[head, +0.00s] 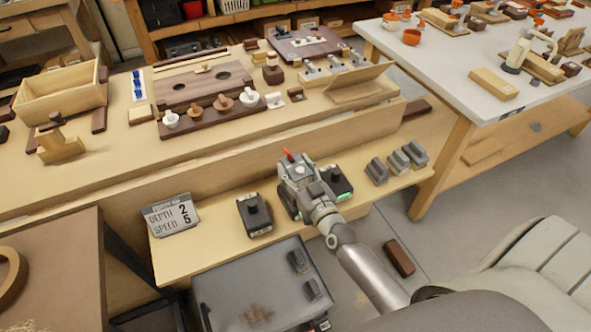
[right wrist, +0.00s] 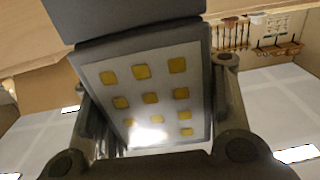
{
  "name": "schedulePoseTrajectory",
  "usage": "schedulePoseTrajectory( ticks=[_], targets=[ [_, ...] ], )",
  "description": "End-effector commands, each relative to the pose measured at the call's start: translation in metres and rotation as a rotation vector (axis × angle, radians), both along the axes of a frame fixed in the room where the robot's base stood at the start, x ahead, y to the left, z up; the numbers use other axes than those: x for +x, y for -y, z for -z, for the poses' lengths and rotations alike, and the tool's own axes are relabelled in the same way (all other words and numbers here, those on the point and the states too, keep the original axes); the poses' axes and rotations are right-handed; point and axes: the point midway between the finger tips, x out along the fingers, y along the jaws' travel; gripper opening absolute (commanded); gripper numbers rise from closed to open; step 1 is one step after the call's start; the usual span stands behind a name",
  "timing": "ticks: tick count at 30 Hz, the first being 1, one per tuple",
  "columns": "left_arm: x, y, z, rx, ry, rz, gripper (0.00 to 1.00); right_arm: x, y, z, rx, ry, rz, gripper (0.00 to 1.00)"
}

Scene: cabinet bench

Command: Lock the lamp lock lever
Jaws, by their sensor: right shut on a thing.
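In the right wrist view, a grey lamp (right wrist: 150,100) with a flat face of several yellow square lights sits between my two fingers. A bright white glare shows on its lower part. My right gripper (head: 299,172) is over the lower wooden shelf in the head view, and it also shows in the right wrist view (right wrist: 155,125), shut on the lamp. A small red tip (head: 288,154) shows at the gripper's far end; I cannot tell whether it is the lock lever. The gripper hides most of the lamp in the head view. My left gripper is not in view.
A dark knobbed box (head: 335,181) with a green light stands close to the gripper's right. Another dark box (head: 257,216) stands to its left, beyond it a depth and speed sign (head: 171,214). Several grey blocks (head: 400,161) line the shelf's right end. The bench's front board (head: 230,168) rises behind.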

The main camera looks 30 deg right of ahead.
Motion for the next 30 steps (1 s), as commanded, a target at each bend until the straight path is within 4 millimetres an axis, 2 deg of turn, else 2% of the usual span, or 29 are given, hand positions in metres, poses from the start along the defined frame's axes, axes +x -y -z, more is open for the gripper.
schedulePoseTrajectory(
  ticks=[5, 6, 8, 19, 30],
  targets=[
    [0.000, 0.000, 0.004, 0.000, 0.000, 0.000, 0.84, 0.000, 0.000, 0.003, -0.001, 0.003, 0.001, 0.17],
    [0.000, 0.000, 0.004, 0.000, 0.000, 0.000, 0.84, 0.000, 0.000, 0.003, -0.001, 0.004, 0.001, 0.53],
    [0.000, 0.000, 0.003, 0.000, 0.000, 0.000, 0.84, 0.000, 0.000, 0.002, 0.000, 0.004, 0.001, 0.60],
    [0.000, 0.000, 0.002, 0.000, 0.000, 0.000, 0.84, -0.003, 0.000, 0.004, 0.000, -0.002, 0.000, 0.60],
    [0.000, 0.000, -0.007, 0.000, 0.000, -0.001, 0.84, -0.032, -0.001, 0.004, 0.000, -0.003, -0.001, 0.60]
  ],
)
